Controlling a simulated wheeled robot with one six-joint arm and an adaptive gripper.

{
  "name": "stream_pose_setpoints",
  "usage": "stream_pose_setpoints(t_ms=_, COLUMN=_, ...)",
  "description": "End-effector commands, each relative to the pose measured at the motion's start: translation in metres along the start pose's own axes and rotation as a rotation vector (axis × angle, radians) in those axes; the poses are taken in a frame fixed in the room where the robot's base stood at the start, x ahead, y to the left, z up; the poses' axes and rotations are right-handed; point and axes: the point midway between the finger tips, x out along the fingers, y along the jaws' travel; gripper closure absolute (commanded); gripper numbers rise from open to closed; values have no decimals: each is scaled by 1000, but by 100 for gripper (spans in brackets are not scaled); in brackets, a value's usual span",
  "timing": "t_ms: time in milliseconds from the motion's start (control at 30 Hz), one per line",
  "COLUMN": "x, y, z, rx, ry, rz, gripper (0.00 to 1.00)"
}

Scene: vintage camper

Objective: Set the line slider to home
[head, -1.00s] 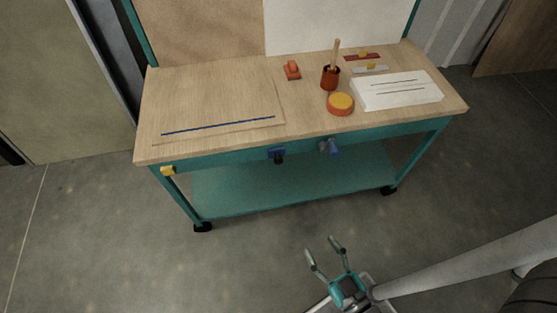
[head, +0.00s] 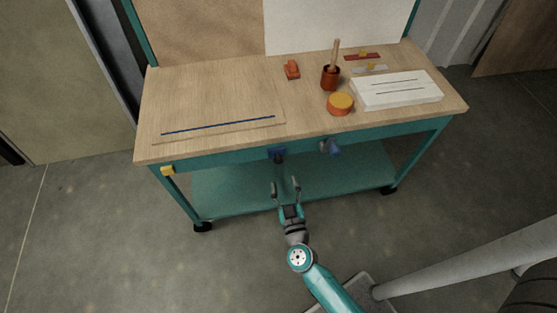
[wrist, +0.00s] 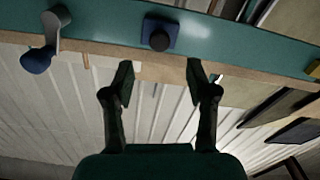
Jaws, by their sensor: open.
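My gripper (head: 285,186) is open and empty in front of the teal workbench. Its fingers point at a blue square plate with a dark round knob (head: 277,153) on the bench's front edge. In the wrist view, this plate and knob (wrist: 160,35) lie beyond the open fingertips (wrist: 160,78), with no contact visible. No part is labelled as the line slider, so I cannot tell for certain which it is. A straight blue strip (head: 218,125) runs along the front of the tabletop at left. A yellow block (head: 168,170) sits on the bench's front left corner.
A blue-grey lever (head: 330,147) sticks out of the front edge, right of the knob. A lower shelf (head: 340,185) lies below.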

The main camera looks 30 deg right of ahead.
Motion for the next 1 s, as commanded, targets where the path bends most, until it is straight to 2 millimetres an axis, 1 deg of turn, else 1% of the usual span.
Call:
stream_pose_setpoints(t_ms=300, x=54, y=1, z=-2, rx=1, ry=3, rz=2, gripper=43)
stream_pose_setpoints(t_ms=500, x=83, y=1, z=-1, rx=1, ry=2, rz=1, gripper=43)
stream_pose_setpoints(t_ms=700, x=97, y=1, z=-1, rx=1, ry=2, rz=0, gripper=43)
stream_pose_setpoints(t_ms=1000, x=99, y=0, z=-1, rx=1, ry=1, rz=-1, gripper=43)
